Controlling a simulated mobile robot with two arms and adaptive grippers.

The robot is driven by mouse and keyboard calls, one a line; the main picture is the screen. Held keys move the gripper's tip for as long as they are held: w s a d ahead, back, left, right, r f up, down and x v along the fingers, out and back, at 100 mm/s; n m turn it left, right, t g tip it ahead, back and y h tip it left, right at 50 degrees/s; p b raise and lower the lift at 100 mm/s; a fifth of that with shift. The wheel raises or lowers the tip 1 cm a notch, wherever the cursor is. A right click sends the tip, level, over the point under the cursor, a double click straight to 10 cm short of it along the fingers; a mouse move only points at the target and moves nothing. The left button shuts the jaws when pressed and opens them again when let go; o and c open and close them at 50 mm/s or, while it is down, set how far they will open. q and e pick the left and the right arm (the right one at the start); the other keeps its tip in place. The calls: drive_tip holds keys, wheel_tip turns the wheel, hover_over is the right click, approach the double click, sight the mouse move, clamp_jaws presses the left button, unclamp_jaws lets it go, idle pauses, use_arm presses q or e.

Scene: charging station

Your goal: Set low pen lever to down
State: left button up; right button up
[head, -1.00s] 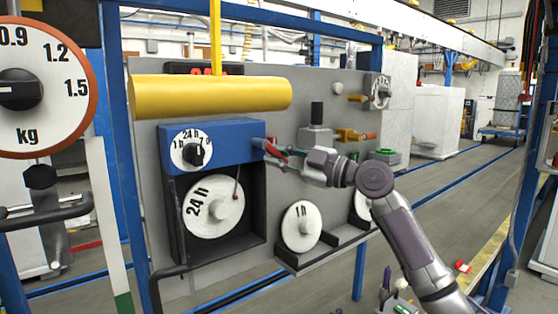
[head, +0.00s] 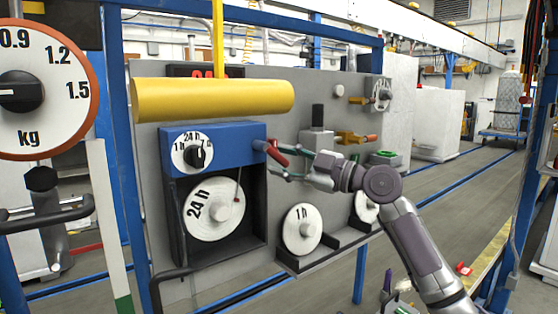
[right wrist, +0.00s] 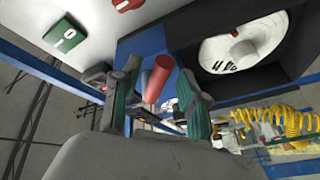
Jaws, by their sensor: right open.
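The red-handled lever (head: 277,153) sticks out from the right side of the blue recorder box (head: 228,143) and slopes down to the right. I take it to be the low pen lever. In the right wrist view the red handle (right wrist: 158,80) shows between the two fingers. My right gripper (head: 282,164) is open around or just beside the handle; I cannot tell whether a finger touches it. A thin pen (head: 237,186) lies over the white 24 h chart disc (head: 213,207) under the box. My left gripper is not in view.
A yellow cylinder (head: 212,100) sits above the box. A 1 h disc (head: 302,229) stands on a dark shelf at lower right. An orange fitting with a red tip (head: 355,137) is on the panel to the right. A large kg dial (head: 45,90) is at left.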

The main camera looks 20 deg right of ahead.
drive_tip(key=v, duration=1)
drive_tip(key=shift+s+d, duration=0.25)
drive_tip(key=shift+d, duration=0.05)
drive_tip(key=shift+f, duration=0.15)
